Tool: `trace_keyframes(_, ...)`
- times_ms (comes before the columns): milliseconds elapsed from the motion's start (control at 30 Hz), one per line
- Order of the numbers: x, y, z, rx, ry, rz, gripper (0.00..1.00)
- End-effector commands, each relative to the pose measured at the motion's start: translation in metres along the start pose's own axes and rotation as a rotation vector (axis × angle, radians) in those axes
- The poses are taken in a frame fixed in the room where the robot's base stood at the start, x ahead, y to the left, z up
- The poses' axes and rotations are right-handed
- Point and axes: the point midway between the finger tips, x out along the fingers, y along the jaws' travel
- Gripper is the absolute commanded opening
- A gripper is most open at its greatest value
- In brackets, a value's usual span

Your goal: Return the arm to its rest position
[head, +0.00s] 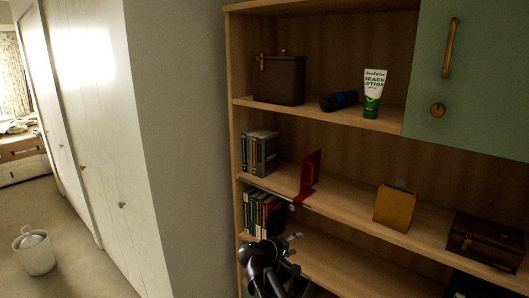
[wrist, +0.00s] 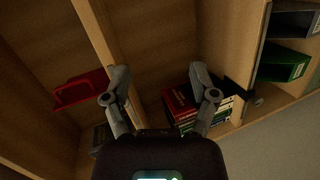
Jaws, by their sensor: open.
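My gripper (head: 292,252) is in front of the lower part of the wooden shelf unit (head: 345,195), low in the head view. In the wrist view my gripper (wrist: 160,85) shows two grey fingers spread wide apart with nothing between them. Behind the fingers lie the shelf boards and a group of red and dark books (wrist: 183,106). My arm reaches up from the bottom edge of the head view; the rest of it is out of view.
A red bookend (head: 311,173) stands on the middle shelf, close above my gripper. Lower books (head: 262,213) are just behind it. A yellow box (head: 394,207) and brown case (head: 484,240) stand further right. A white wall (head: 185,130) and bin (head: 35,254) are left.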

Motion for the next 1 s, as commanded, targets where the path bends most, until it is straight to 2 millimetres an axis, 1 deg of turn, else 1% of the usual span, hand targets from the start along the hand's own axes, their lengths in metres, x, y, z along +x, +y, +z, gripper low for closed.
trace_keyframes(33,0.008,-0.006,0.018,0.026,-0.035,-0.053,0.75)
trace_keyframes(133,0.020,-0.021,0.045,0.079,-0.100,-0.170,0.75)
trace_keyframes(233,0.028,-0.037,0.071,0.132,-0.163,-0.287,0.75)
trace_keyframes(367,0.032,-0.057,0.101,0.202,-0.238,-0.440,0.75)
trace_keyframes(500,0.030,-0.077,0.130,0.277,-0.315,-0.606,0.75)
trace_keyframes(700,0.017,-0.101,0.164,0.383,-0.408,-0.845,0.75)
trace_keyframes(800,0.008,-0.110,0.175,0.432,-0.443,-0.958,0.75)
trace_keyframes(1000,-0.007,-0.118,0.188,0.499,-0.482,-1.114,0.75)
